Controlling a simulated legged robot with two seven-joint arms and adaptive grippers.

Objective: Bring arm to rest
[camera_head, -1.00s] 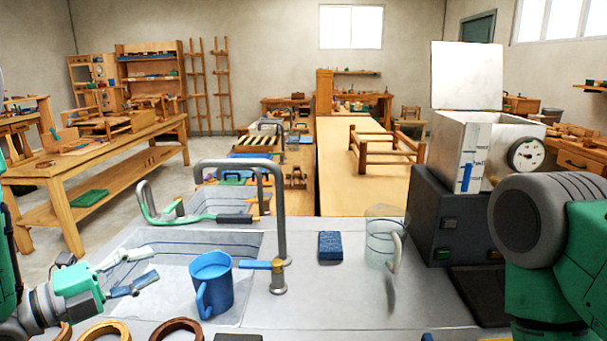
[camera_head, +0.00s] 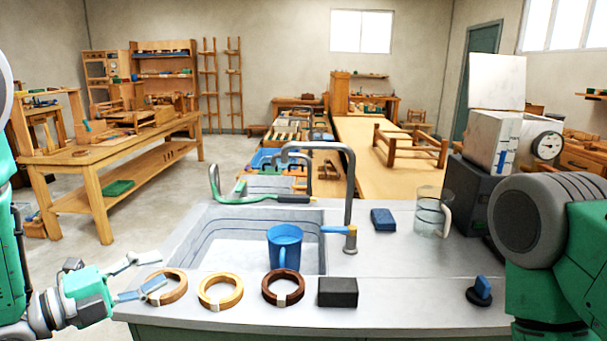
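My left gripper (camera_head: 157,271) is at the lower left, by the left front corner of the grey counter (camera_head: 420,290). Its two fingers are spread, with nothing held between them. The fingertips are close to a brown wooden ring (camera_head: 172,292); I cannot tell whether they touch it. My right arm (camera_head: 560,240) fills the lower right, and its gripper is out of view.
A blue mug (camera_head: 285,251) stands in or at the front of the sink (camera_head: 215,225), below a tall faucet (camera_head: 350,190). More rings (camera_head: 220,292), a black block (camera_head: 338,292), a blue sponge (camera_head: 383,219) and a clear pitcher (camera_head: 428,217) are on the counter.

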